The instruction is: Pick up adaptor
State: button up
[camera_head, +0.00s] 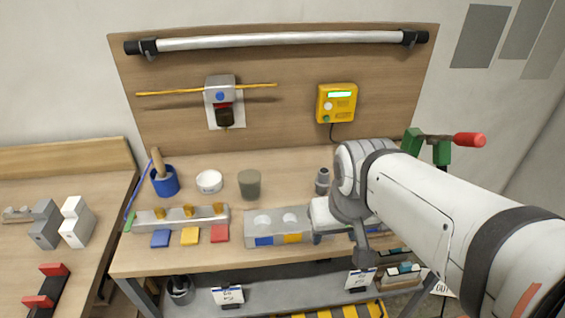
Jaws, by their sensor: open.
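A small grey stepped cylinder (322,181), which looks like the adaptor, stands upright on the wooden workbench, just left of my wrist. My arm reaches in from the right, and its wrist hangs over the right part of the bench. My gripper (364,252) shows only in part as a dark piece pointing down near the bench's front edge. It is apart from the cylinder, below and right of it in the picture. It is open, and I see nothing held in it. My arm hides the bench right of the cylinder.
A grey-green cup (249,184), a white bowl (209,181) and a blue pot (165,182) stand left of the cylinder. A grey block with coloured squares (277,226) lies in front. A yellow box (336,103) hangs on the back panel. A red-handled tool (468,140) is at right.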

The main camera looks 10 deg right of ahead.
aim_at(323, 181)
jog(key=u, duration=1.4)
jog(key=k, duration=1.05)
jog(key=z, duration=1)
jog(key=i, duration=1)
jog(key=z, duration=0.05)
